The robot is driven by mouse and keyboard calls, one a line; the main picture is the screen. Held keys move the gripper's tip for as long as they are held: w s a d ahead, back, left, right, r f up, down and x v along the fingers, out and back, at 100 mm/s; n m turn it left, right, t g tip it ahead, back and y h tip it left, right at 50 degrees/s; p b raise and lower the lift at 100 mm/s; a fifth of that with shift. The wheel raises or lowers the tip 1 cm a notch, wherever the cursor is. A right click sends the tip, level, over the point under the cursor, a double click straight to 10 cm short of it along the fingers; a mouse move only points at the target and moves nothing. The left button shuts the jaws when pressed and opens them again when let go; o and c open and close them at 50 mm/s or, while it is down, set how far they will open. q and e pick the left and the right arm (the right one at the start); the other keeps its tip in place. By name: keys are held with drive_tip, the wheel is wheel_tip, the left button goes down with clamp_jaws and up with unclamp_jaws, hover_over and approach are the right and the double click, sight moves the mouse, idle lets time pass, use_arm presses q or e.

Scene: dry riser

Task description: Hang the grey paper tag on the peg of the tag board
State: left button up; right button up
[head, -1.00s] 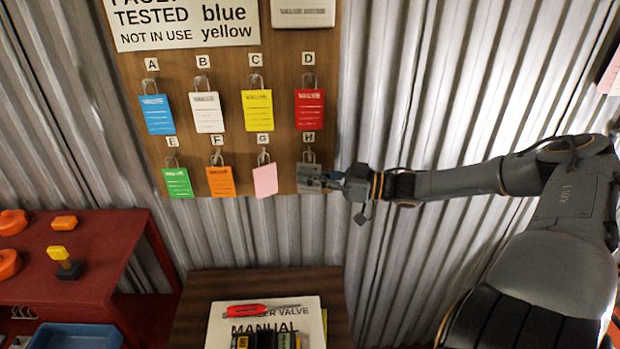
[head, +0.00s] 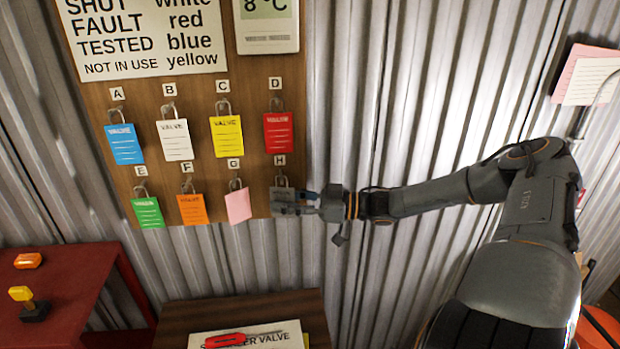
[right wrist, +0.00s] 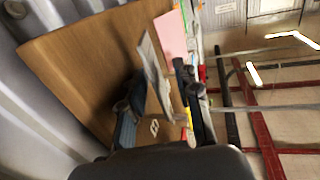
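The grey paper tag (head: 283,194) is at the lower right of the tag board (head: 245,120), just under label H, with its loop up at the peg there. It looks upright, in line with the other hanging tags. My right gripper (head: 297,204) is at the tag's lower right and covers part of it. In the right wrist view the grey tag (right wrist: 155,72) stands edge-on between my two fingers (right wrist: 162,112), which are spread apart with gaps beside it. Whether the loop rests fully on the peg is too small to tell. My left gripper is not in view.
Other tags hang close by: pink (head: 238,205) to the left and red (head: 278,132) above. Corrugated metal wall (head: 370,90) lies behind. A wooden table (head: 180,318) with a manual and red tool stands below; a red bench (head: 70,300) is at left.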

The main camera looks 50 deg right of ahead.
drive_tip(key=v, duration=1.1)
drive_tip(key=shift+s+d, duration=0.2)
drive_tip(key=shift+r, duration=0.1)
